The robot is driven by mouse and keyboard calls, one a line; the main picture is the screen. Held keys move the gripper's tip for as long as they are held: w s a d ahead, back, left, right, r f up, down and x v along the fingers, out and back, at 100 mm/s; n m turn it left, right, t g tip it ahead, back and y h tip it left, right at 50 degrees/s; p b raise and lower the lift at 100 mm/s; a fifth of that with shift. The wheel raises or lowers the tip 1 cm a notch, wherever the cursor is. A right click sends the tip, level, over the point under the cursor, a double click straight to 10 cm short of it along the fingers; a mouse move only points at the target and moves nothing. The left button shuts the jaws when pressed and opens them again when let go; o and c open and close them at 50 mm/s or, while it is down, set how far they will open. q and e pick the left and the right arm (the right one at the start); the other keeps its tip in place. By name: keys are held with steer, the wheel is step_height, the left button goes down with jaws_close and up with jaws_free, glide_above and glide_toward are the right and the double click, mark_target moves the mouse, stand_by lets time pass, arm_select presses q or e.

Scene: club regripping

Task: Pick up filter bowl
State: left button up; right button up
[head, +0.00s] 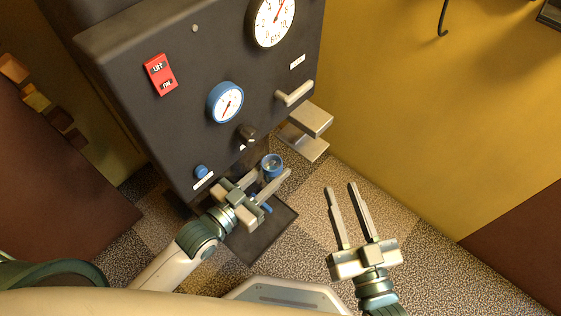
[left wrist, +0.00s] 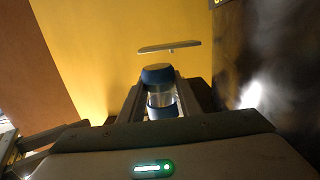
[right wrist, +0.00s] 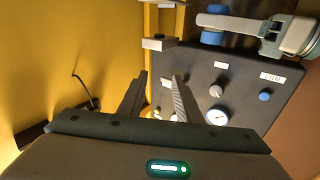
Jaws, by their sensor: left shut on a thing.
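The filter bowl is a clear cylinder (left wrist: 160,96) with blue ends, between the fingers of my left gripper in the left wrist view. In the head view its blue rim and open-looking top (head: 272,163) show beside the fingers, low in front of the dark panel. My left gripper (head: 272,173) is shut on it; the fingers hide part of its sides. Its blue parts (right wrist: 213,38) also show at the top of the right wrist view. My right gripper (head: 341,188) is open and empty, to the right of the bowl, over the carpet.
The dark panel (head: 130,75) carries a red sign (head: 160,75), a blue-rimmed gauge (head: 226,102), a white gauge (head: 272,20), a lever (head: 295,94) and knobs. A metal bracket (head: 308,120) juts out on the right. A dark mat (head: 254,240) lies below. Yellow wall stands right.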

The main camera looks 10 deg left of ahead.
mark_target(266, 178)
arm_select(q)
steer(key=shift+v, duration=1.6)
steer(key=shift+s+f, duration=0.1)
